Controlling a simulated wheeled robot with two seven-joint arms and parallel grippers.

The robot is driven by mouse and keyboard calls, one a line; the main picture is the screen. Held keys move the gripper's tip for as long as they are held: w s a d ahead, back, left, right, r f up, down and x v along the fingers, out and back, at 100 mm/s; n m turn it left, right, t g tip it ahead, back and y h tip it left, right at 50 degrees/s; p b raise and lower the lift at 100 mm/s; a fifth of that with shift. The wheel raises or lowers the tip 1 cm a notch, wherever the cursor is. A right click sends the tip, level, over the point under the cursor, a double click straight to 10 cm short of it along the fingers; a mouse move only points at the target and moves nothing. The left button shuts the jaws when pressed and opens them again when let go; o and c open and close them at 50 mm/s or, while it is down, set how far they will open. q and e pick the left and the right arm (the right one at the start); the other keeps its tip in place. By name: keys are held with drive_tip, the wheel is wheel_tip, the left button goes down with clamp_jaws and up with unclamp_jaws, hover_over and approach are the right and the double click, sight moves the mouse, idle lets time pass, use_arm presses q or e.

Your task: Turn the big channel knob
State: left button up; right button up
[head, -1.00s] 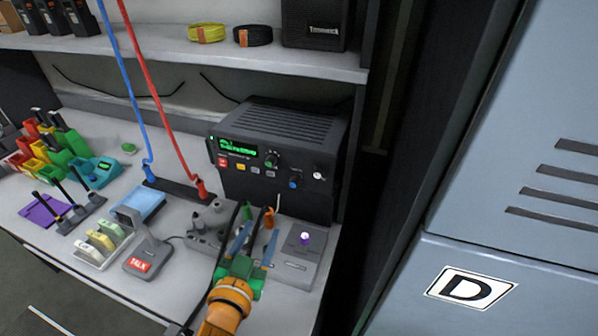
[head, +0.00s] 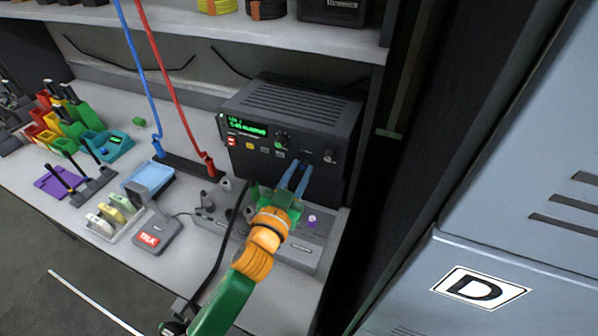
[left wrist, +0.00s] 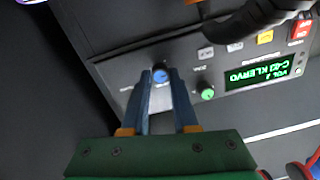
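The black radio (head: 290,110) stands at the back of the desk with a lit green display (head: 247,128). A knob with a green face (head: 282,138) sits right of the display; it also shows in the left wrist view (left wrist: 207,93). A blue-faced knob (left wrist: 161,73) sits farther along the panel. I cannot tell from labels which one is the channel knob. My left gripper (head: 299,170) is open at the radio front. In the left wrist view its fingertips (left wrist: 160,82) lie either side of the blue knob; contact is unclear. My right gripper is not in view.
A grey console (head: 290,250) with a purple knob (head: 312,221) lies below my gripper. A talk microphone (head: 153,225) stands to the left. Blue and red cables (head: 182,110) hang left of the radio. A shelf (head: 220,40) runs above, and a locker (head: 500,210) stands right.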

use_arm(q)
clamp_jaws()
drive_tip(key=m, duration=0.6)
drive_tip(key=shift+m, duration=0.4)
drive_tip(key=m, duration=0.6)
drive_tip(key=shift+p, duration=0.4)
drive_tip(key=shift+m, duration=0.5)
drive_tip(key=o, duration=0.8)
unclamp_jaws()
drive_tip(key=shift+w, duration=0.1)
